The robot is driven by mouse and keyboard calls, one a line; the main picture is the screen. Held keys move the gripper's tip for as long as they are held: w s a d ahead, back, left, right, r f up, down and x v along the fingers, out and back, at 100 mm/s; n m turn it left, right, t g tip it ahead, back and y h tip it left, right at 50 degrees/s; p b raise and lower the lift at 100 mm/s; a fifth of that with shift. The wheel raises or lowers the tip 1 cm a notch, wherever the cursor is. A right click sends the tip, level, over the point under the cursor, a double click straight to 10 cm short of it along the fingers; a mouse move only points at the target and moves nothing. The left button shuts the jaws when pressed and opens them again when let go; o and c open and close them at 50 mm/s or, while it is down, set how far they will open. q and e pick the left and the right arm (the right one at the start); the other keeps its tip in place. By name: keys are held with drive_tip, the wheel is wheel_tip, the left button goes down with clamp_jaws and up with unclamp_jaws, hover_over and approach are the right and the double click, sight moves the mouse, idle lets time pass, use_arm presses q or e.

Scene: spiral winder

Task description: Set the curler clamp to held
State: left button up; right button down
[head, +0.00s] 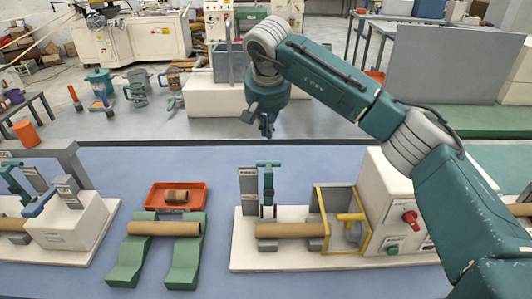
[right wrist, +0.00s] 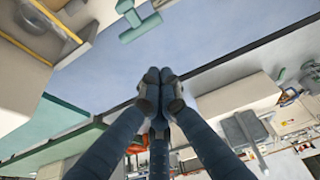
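A teal clamp (head: 267,185) with an upright lever and a crossbar at its top stands on the white base of the winding machine (head: 238,258), beside a grey label plate (head: 248,182). A brown tube (head: 283,230) lies below it. My right gripper (head: 267,130) hangs above and behind the clamp, apart from it, and holds nothing. In the right wrist view its fingertips (right wrist: 158,76) are together, and a teal T-shaped part (right wrist: 139,27), apparently the clamp's top, lies beyond them. My left gripper is not in view.
A yellow guard frame (head: 321,212) and a white box with a red knob (head: 410,217) stand right of the clamp. Left are a brown tube (head: 165,229) on green supports, an orange tray (head: 155,205) and another white machine (head: 70,232). Blue table is bare behind the clamp.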

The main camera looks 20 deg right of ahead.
drive_tip(key=shift+f, duration=0.1)
wheel_tip(320, 180, down, 8)
drive_tip(key=p, duration=0.5)
drive_tip(key=shift+s+p, duration=0.15)
drive_tip(key=shift+p, duration=0.25)
drive_tip(key=shift+a, duration=0.1)
